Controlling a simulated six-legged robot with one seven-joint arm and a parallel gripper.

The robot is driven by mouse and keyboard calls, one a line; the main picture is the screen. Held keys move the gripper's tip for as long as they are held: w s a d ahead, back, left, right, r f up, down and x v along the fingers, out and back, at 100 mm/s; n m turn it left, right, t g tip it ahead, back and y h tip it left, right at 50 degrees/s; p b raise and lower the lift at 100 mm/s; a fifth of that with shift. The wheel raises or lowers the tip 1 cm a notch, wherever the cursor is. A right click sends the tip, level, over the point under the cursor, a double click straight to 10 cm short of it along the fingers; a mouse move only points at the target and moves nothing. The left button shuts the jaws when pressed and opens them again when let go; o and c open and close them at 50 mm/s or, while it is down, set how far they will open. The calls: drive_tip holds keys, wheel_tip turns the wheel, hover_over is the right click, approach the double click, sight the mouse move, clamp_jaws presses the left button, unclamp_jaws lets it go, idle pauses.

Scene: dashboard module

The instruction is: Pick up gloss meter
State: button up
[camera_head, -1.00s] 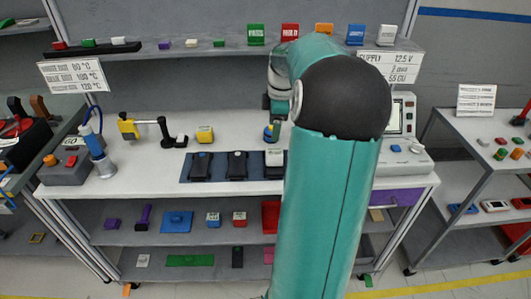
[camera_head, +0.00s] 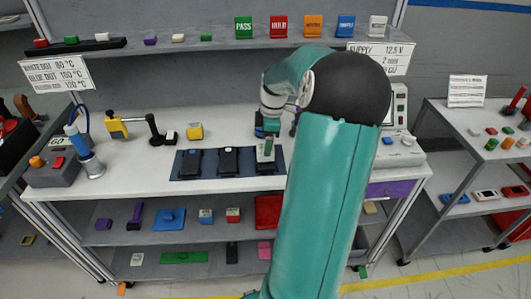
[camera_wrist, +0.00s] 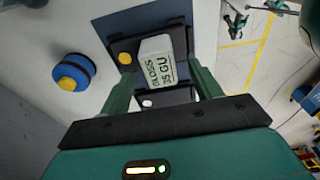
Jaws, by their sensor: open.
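The gloss meter (camera_wrist: 156,62) is a pale grey block marked "GLOSS" and "GU" in the wrist view. It sits on a black module (camera_wrist: 122,46) that has a yellow dot. My gripper (camera_wrist: 161,76) is open, with one green finger on each side of the block. I cannot tell whether either finger touches it.
A blue round piece with a yellow knob (camera_wrist: 72,73) stands beside the mat. Two other black modules (camera_head: 190,162) lie left on the mat. A shelf (camera_head: 215,47) with coloured blocks runs behind. A grey instrument (camera_head: 400,150) stands right, partly behind my arm.

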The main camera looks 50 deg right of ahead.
drive_tip(key=f, duration=0.3)
drive_tip(key=shift+w+a+f, duration=0.15)
drive_tip(key=shift+w+f, duration=0.1)
drive_tip(key=c, duration=1.2)
drive_tip(key=shift+c, duration=0.2)
drive_tip(key=shift+r, duration=0.2)
